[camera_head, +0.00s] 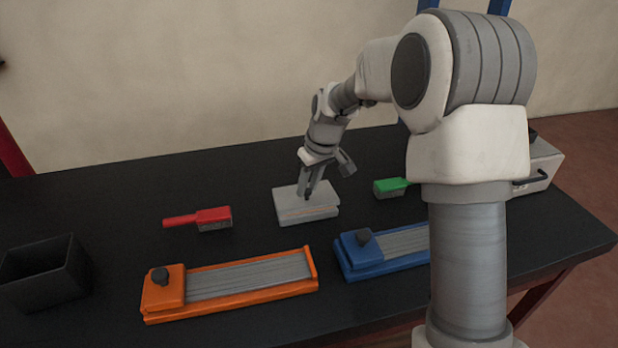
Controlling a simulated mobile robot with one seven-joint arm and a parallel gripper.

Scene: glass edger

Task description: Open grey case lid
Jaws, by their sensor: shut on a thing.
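The grey case (325,212) lies flat near the middle of the black table. Its lid looks down, with a thin brownish line along the front side. My gripper (308,194) points down at the case from above, with its fingertips at the top of the lid. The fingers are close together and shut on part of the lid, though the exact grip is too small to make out. My gripper hides part of the case's top.
A red brush (200,219) lies left of the case and a green brush (390,187) to its right. An orange fixture (235,288) and a blue fixture (385,252) stand in front. A black bin (45,275) is at the left. A grey box (540,165) is partly behind my arm.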

